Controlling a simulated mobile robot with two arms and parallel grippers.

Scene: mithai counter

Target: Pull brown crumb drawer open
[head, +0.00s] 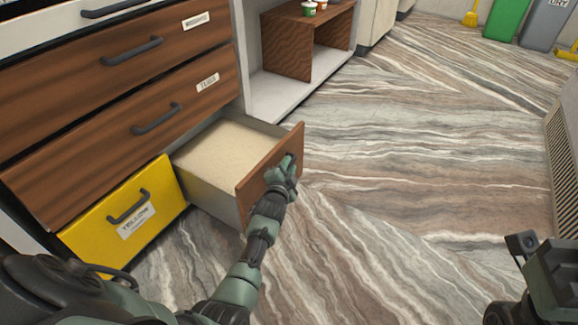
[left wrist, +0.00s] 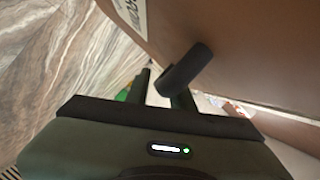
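The brown crumb drawer (head: 270,176) stands pulled out from the lower part of the counter. Its open top shows a pale, crumb-like fill (head: 226,148). My left gripper (head: 288,167) is at the outer face of its brown front and largely covers the handle there. In the left wrist view, the dark handle (left wrist: 187,67) on the brown front (left wrist: 235,45) passes between the fingers of my left gripper (left wrist: 163,93), which look shut on it.
A yellow drawer (head: 98,222) is shut beside the brown one, and shut wood-front drawers (head: 185,88) are above. An open shelf (head: 275,98) with a brown box-like stand (head: 288,45) is behind. The striped floor (head: 420,150) in front is clear.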

